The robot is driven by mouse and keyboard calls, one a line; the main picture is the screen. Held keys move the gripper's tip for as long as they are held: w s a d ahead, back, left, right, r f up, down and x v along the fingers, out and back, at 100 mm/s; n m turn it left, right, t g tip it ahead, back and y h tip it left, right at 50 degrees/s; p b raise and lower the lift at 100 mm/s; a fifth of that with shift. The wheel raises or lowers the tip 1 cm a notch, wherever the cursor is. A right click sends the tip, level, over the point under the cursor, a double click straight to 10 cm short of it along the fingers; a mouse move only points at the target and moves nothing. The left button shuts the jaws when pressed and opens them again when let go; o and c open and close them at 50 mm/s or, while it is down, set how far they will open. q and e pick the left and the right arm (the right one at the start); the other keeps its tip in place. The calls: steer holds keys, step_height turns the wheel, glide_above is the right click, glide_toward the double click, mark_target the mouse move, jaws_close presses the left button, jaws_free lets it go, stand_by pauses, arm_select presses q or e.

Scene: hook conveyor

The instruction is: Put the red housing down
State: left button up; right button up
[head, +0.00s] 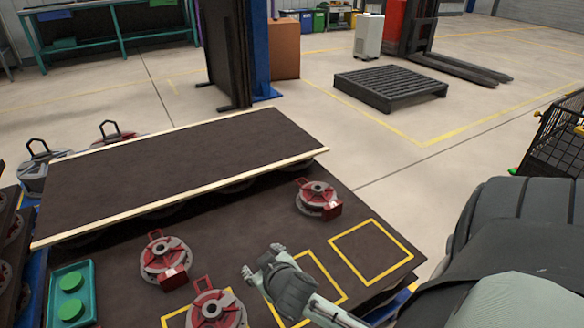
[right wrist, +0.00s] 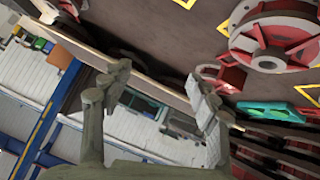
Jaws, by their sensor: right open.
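My right gripper (head: 262,261) is over the dark lower table, open. In the right wrist view its two fingers (right wrist: 160,85) stand wide apart with nothing between them. A red and grey housing (head: 216,309) sits at the bottom edge, left of the gripper and apart from it, over the leftmost yellow outline. A large housing in the right wrist view (right wrist: 272,42) lies beyond the right finger. Another housing (head: 164,258) sits further left, and a third (head: 318,198) stands at the back right of the table. My left gripper is not in view.
Yellow outlined squares mark the table; the right one (head: 371,252) is empty, and the middle one (head: 320,272) is partly under my arm. A raised dark shelf (head: 180,165) with a pale edge lies behind. A green tray (head: 71,293) is at left. A pallet (head: 390,88) stands on the floor.

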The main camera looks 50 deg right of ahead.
steer(key=s+a+f+n+g+y, duration=0.1)
steer(key=s+a+f+g, duration=0.1)
steer(key=s, duration=0.4)
steer(key=s+a+f+n+g+y, duration=0.1)
steer(key=s+a+f+g, duration=0.1)
steer(key=s+f+g, duration=0.2)
steer(key=s+f, duration=0.2)
steer(key=s, duration=0.1)
steer(key=shift+s+f, duration=0.2)
steer(key=shift+f, duration=0.05)
stand_by(0.4)
